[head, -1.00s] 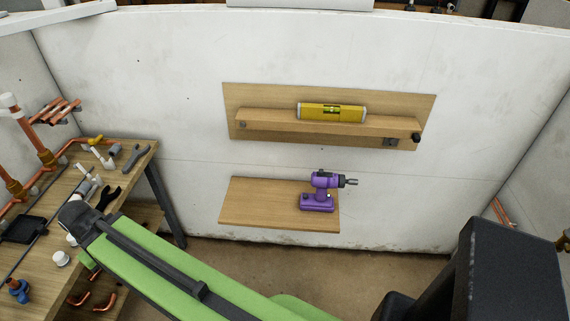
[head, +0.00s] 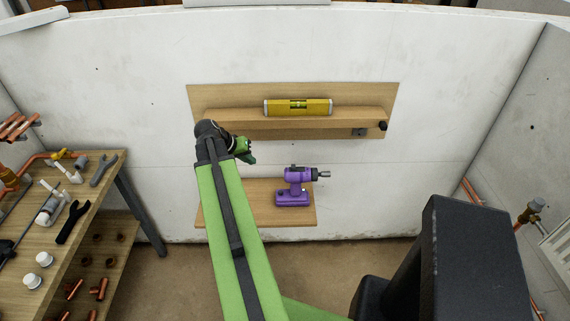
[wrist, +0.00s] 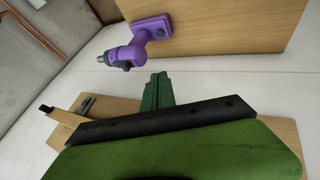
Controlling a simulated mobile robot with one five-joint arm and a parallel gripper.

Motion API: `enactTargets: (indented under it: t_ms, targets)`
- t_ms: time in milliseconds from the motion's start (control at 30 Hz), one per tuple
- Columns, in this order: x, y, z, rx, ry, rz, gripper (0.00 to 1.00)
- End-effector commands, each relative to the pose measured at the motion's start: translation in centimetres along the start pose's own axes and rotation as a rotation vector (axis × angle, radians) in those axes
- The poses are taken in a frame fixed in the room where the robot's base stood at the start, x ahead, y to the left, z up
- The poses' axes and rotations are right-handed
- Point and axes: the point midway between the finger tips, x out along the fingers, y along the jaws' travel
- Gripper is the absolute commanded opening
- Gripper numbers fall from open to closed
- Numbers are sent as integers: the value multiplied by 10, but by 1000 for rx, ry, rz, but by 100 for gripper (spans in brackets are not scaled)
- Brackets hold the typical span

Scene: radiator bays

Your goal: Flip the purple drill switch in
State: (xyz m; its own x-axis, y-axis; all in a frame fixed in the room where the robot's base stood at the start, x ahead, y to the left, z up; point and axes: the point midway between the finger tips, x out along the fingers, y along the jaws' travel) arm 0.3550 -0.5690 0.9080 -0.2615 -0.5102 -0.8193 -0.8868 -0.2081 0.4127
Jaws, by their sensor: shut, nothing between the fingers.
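The purple drill (head: 295,188) stands upright on the lower wooden shelf (head: 262,214), its chuck pointing right in the head view. In the wrist view the drill (wrist: 137,45) appears tilted, above my fingers. Its switch is too small to make out. My gripper (head: 248,152) is in front of the wall, above and left of the drill and apart from it. In the wrist view its green fingers (wrist: 158,92) are closed together and empty.
A yellow spirit level (head: 298,107) lies on the upper wooden shelf (head: 230,114), close to my gripper's height. A workbench (head: 95,215) with pipe fittings and tools stands at the left. The floor below the lower shelf is clear.

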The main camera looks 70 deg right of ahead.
Motion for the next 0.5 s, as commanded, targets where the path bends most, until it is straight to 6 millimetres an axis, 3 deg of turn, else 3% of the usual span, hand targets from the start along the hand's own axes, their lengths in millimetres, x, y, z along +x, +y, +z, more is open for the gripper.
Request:
enactTargets:
  t_ms: [33, 133, 500]
  targets:
    - [9, 18, -6, 31, 0, 22, 0]
    - [17, 36, -10, 60, 3, 45, 0]
    - [22, 36, -10, 62, 3, 47, 0]
